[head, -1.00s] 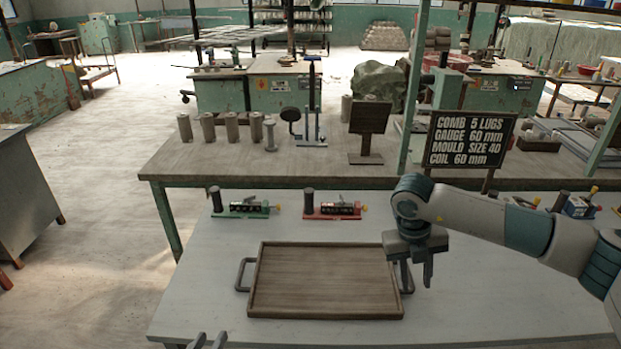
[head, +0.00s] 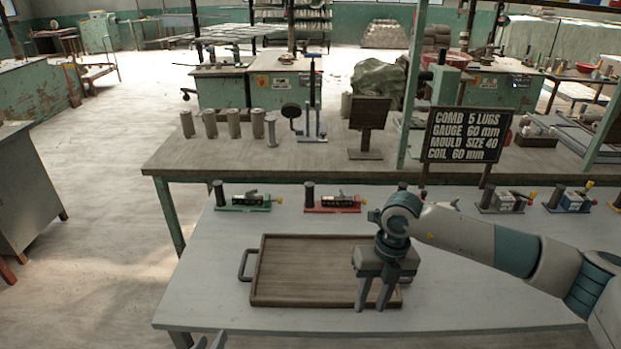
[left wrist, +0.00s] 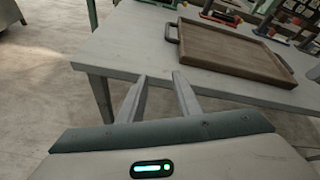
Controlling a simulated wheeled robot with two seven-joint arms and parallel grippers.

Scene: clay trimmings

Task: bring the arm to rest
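My right gripper (head: 374,296) hangs fingers down in front of the right part of a wooden tray (head: 300,305) in the head view. A gap shows between its fingers and nothing is held. My left gripper (head: 211,343) barely shows at the bottom edge of the head view. In the left wrist view my left gripper (left wrist: 160,82) has its fingers apart and empty, just off the near edge of the white table. The tray also shows in the left wrist view (left wrist: 235,50).
Fixtures with a green base (head: 245,203) and a red base (head: 334,205) stand behind the tray, with more to the right. A black sign (head: 466,135) stands behind them. The white table (head: 225,290) is bare left of the tray.

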